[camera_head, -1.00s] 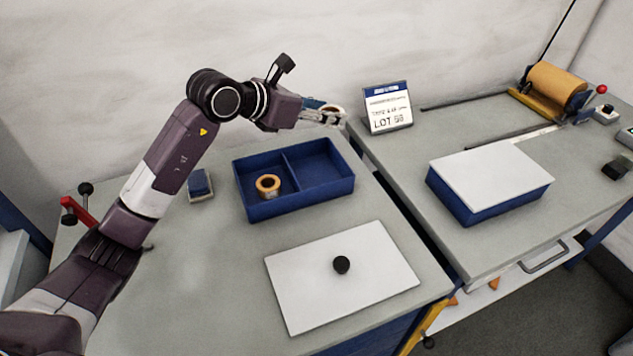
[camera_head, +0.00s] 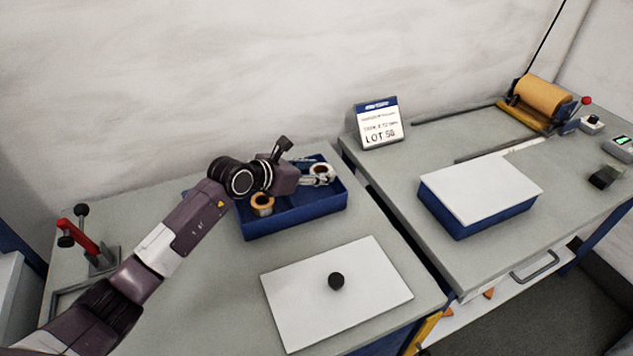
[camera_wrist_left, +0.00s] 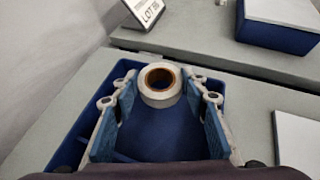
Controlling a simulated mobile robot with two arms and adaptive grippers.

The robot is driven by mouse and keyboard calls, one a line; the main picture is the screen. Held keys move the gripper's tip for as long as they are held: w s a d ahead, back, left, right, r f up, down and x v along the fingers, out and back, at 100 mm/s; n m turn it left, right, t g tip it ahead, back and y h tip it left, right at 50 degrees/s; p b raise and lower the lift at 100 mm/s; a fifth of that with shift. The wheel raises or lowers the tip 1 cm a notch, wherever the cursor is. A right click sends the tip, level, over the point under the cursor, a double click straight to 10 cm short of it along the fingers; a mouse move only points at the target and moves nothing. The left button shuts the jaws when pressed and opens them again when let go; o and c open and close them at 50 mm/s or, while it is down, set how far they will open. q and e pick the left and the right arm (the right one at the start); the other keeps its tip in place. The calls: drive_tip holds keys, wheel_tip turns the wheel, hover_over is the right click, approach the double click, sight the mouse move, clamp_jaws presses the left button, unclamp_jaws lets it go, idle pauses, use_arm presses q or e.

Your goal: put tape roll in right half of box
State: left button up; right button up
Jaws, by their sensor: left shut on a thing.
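The blue box (camera_head: 295,223) stands open on the left table, with a divider between two halves. An orange-rimmed roll (camera_head: 262,204) sits in its left half. My left gripper (camera_head: 318,178) is over the right half, shut on a pale tape roll with a brown core (camera_head: 321,169). In the left wrist view this tape roll (camera_wrist_left: 160,92) is between the far ends of the blue-padded fingers, above the blue box floor (camera_wrist_left: 160,135). I cannot tell whether it touches the floor. My arm hides part of the box's left half. My right gripper is not in view.
A white lid with a black knob (camera_head: 375,285) lies in front of the box. On the right table are a white-topped blue box (camera_head: 478,215), a LOT sign (camera_head: 378,124) and an orange roller (camera_head: 545,98). A red-handled clamp (camera_head: 80,238) is at left.

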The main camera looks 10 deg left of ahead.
sight(317, 193)
use_arm(q)
drive_tip(key=shift+f, duration=2.3)
drive_tip(key=shift+f, duration=0.2)
drive_tip(key=o, duration=0.9)
drive_tip(key=shift+r, duration=0.2)
drive_tip(key=b+v, duration=0.1)
drive_tip(key=v, duration=1)
drive_tip(key=shift+s+a+f, duration=0.1)
drive_tip(key=shift+s+a+r, duration=0.2)
drive_tip(key=shift+s+r, duration=0.15)
